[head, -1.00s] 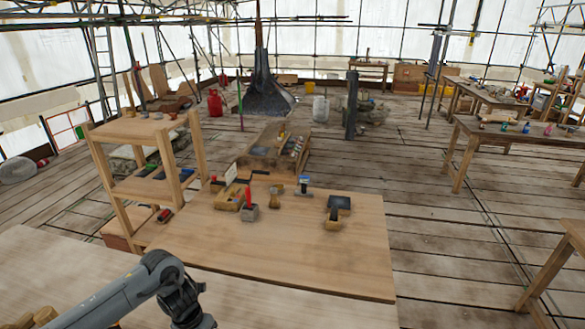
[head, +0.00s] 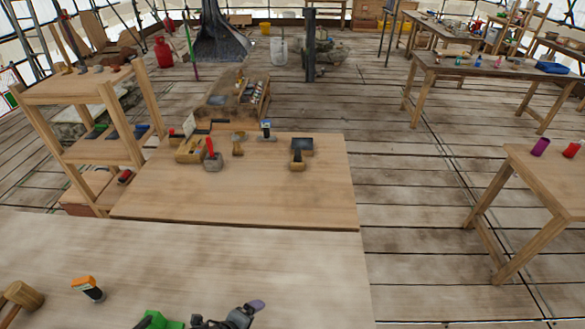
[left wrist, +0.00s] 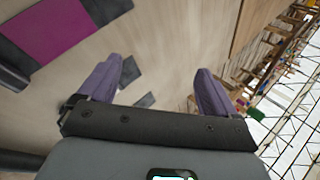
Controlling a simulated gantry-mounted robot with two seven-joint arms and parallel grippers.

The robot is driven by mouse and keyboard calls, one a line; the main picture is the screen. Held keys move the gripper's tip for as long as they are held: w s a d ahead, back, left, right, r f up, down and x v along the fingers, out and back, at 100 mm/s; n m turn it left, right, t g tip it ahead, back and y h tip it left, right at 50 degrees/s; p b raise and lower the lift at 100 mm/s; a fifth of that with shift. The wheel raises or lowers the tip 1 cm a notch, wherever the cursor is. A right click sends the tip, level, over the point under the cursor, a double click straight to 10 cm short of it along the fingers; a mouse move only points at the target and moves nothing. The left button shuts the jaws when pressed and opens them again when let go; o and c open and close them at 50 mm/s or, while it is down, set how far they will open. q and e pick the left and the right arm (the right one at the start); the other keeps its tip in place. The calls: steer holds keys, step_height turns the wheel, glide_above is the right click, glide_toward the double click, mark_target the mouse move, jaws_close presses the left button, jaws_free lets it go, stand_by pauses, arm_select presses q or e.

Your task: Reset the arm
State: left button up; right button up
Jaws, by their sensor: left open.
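In the left wrist view my left gripper (left wrist: 163,75) is open, with its two purple fingers well apart and nothing between them. A pale wooden surface lies beyond the fingers, with a magenta patch (left wrist: 65,38) and dark flat pieces at the upper left. In the head view a dark jointed part with a purplish tip (head: 257,305) shows at the bottom edge; I cannot tell for sure whether it is my gripper. My right gripper is in neither view.
The near bench (head: 320,262) holds a wooden mallet (head: 24,295), an orange-topped dark block (head: 88,288) and a green item (head: 158,321). Behind it a wooden table (head: 270,200) bears several tools at its far side. A wooden shelf (head: 118,108) stands left.

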arm_select(q)
steer(key=s+a+r+n+g+y, duration=0.1)
steer(key=s+a+r+n+y, duration=0.15)
steer(key=s+a+n, duration=0.75)
steer(key=s+a+r+n+g+y, duration=0.15)
steer(key=s+a+n+y, duration=0.25)
steer(key=s+a+n, duration=0.55)
steer(key=d+n+h, duration=0.3)
steer(key=d, duration=0.6)
step_height(320, 180, up, 20)
steer(key=p, duration=2)
steer(key=shift+w+r, duration=0.15)
steer(key=shift+w, duration=0.05)
